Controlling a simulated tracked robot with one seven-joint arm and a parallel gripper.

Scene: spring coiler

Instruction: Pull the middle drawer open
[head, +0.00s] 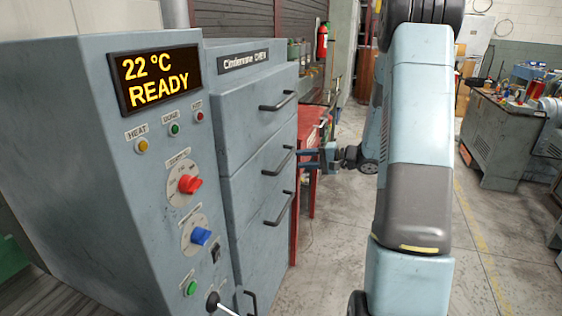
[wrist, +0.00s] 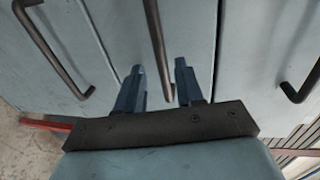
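The grey-blue oven cabinet has stacked drawers with dark bar handles. The middle drawer (head: 252,182) sits flush with its neighbours and looks shut. Its handle (head: 279,163) stands out from the front and also shows in the wrist view (wrist: 157,45). My gripper (head: 300,156) is at this handle, coming from the right. In the wrist view its two blue fingers (wrist: 160,82) are apart, with the handle bar running between them. There seems to be a gap on both sides of the bar; contact cannot be told.
The upper drawer's handle (head: 278,102) and a lower handle (head: 280,210) are close above and below. A control panel (head: 170,190) with knobs is at left. A red cart (head: 308,140) stands behind my gripper. The floor (head: 325,250) before the drawers is clear.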

